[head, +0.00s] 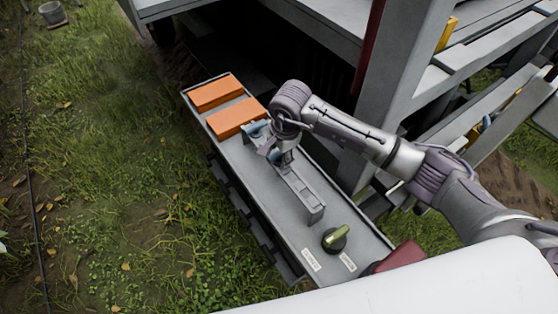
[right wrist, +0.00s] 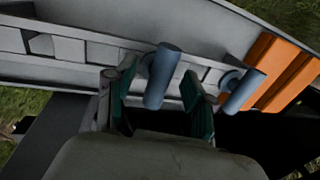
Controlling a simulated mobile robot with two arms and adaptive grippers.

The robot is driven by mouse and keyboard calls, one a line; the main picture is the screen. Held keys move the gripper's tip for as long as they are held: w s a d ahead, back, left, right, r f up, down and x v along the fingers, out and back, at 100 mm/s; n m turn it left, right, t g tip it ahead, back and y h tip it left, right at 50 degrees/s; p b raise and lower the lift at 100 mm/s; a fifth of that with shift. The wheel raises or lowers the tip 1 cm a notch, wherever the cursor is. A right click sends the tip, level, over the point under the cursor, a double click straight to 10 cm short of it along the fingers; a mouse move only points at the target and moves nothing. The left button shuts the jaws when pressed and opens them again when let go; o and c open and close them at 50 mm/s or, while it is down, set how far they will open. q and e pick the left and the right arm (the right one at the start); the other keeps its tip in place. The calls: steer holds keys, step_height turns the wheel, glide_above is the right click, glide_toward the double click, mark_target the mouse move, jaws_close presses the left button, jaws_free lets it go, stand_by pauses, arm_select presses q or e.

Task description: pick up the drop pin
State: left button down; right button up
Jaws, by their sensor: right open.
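Two blue cylindrical pins stand out from a pale slotted bar in the right wrist view; either could be the drop pin. The nearer blue pin (right wrist: 162,75) lies between the spread fingers of my right gripper (right wrist: 158,92), with gaps on both sides. The other blue pin (right wrist: 243,92) is just outside the right finger. In the head view my right gripper (head: 277,153) is low over the bar (head: 303,192), partly hidden by its own wrist. A blue pin (head: 255,129) shows just beyond it. My left gripper is not in view.
The bar sits on a long grey platform (head: 315,235) with two orange blocks (head: 236,117) at its far end. A dark knob with a green handle (head: 336,237) is near its front. Grey machine framework rises on the right; grass lies left.

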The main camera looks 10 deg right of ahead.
steer(key=shift+r, duration=0.15)
jaws_close()
